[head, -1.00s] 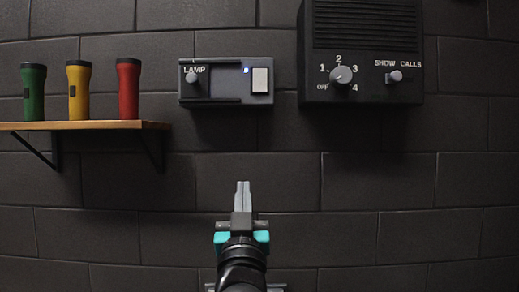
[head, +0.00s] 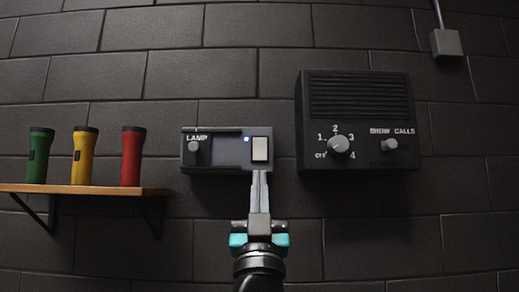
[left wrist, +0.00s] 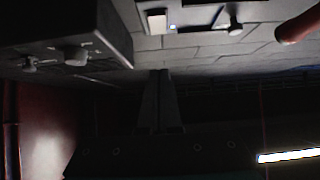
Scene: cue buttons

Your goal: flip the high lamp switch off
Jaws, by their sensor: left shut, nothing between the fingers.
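The lamp panel (head: 228,166) is a grey box on the wall with a round LAMP knob (head: 199,152) at its left. A small blue light (head: 246,139) glows beside a pale rocker switch (head: 260,149) at its right. My left gripper (head: 260,174) is shut and empty, pointing up, its tips at the rocker's lower edge in the head view. In the left wrist view the rocker (left wrist: 157,22) and blue light (left wrist: 172,27) show at the top, apart from the dark fingers (left wrist: 159,75). I cannot tell whether the tips touch the panel. My right gripper is out of view.
A black speaker box (head: 358,95) with a numbered dial (head: 339,145) and a SHOW CALLS knob (head: 389,145) is right of the panel. A wooden shelf (head: 90,189) at left holds green, yellow and red torches (head: 131,157). The wall below the panel is bare.

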